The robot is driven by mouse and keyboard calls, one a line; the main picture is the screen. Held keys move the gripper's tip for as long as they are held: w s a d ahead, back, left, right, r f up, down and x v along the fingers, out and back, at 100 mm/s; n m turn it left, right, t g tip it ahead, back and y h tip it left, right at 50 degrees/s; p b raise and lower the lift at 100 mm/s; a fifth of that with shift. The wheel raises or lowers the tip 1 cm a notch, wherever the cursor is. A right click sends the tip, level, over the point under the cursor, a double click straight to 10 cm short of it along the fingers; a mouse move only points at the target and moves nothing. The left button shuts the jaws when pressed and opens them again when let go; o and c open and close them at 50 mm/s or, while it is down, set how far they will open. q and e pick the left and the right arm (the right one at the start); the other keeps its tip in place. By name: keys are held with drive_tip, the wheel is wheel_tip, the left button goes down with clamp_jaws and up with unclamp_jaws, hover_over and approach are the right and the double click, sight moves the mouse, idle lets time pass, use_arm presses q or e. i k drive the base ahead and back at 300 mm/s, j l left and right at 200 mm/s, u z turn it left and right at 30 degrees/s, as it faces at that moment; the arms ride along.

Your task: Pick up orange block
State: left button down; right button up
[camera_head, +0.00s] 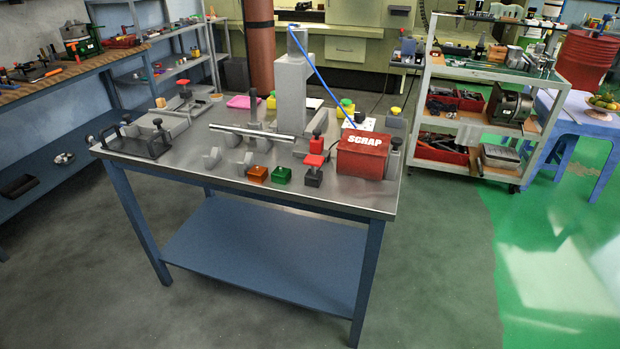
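A small orange block (257,174) sits on the metal top of the blue-legged table (225,187), near its front edge. A green block (281,175) is just to its right, with a narrow gap between them. Neither of my grippers shows in the head view, so the orange block is not seen in any grip.
Right of the blocks are a red-topped clamp (314,168) and a red SCRAP box (362,154). Behind them lies a metal bar (252,132) near a grey column (292,90). A black-handled tray (137,143) is at the left. Floor is clear in front.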

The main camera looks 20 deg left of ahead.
sight(258, 176)
drive_tip(key=i+j, duration=0.3)
drive_tip(key=i, duration=0.15)
drive_tip(key=i+j, duration=0.3)
drive_tip(key=i, duration=0.15)
drive_tip(key=i+j, duration=0.3)
drive_tip(key=i, duration=0.2)
